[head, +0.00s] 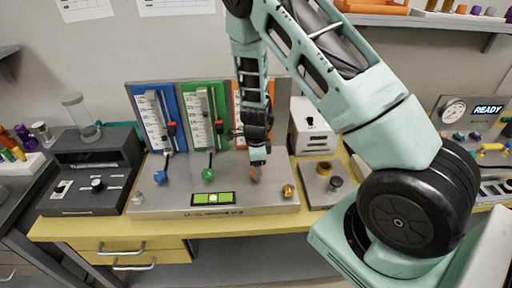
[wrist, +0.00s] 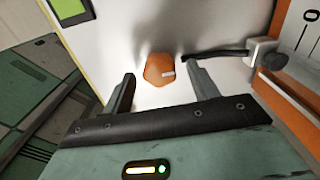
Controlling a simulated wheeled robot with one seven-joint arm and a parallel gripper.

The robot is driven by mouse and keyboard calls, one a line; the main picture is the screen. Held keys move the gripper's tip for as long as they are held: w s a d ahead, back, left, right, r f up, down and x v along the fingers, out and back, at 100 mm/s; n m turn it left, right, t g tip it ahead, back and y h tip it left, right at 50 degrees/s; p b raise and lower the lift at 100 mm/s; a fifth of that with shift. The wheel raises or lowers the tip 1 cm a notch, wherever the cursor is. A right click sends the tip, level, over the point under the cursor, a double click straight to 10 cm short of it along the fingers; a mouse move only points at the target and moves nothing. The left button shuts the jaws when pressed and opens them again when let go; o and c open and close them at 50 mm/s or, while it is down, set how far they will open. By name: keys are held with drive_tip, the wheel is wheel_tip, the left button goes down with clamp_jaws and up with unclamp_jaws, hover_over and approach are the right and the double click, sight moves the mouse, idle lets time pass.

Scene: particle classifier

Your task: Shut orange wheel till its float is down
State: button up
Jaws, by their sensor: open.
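The orange wheel (wrist: 159,70) sits on the metal panel in the wrist view, with a small white mark on its face. My gripper (wrist: 160,92) is open, its two fingers on either side just short of the wheel, with nothing held. In the head view my gripper (head: 257,160) points down over the orange wheel (head: 256,175), which it partly covers. The orange gauge panel (head: 240,112) stands behind and is mostly hidden by my arm. Its float cannot be made out.
A blue wheel (head: 160,177) and a green wheel (head: 208,174) stand to the left, before blue (head: 170,98) and green (head: 204,93) gauge panels. A green level display (head: 213,199) lies at the front. A brass knob (head: 289,191) is close on the right.

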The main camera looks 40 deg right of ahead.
wheel_tip(320, 180, up, 16)
drive_tip(key=shift+r, duration=0.25)
idle(0.6)
drive_tip(key=s+a+r+n+y+b, duration=0.1)
drive_tip(key=s+a+r+n, duration=0.1)
drive_tip(key=s+a+n, duration=0.45)
drive_tip(key=s+a+r+n+y, duration=0.1)
drive_tip(key=s+a+r+n, duration=0.15)
drive_tip(key=a+n, duration=0.7)
drive_tip(key=s+a+r+n, duration=0.1)
drive_tip(key=s+a+n, duration=0.3)
drive_tip(key=s+n, duration=0.3)
drive_tip(key=s+a+r+n+h+b, duration=0.1)
drive_tip(key=s+a+n, duration=0.3)
drive_tip(key=s+n, duration=0.4)
drive_tip(key=shift+s+a+r+n, duration=0.25)
drive_tip(key=shift+n, duration=0.35)
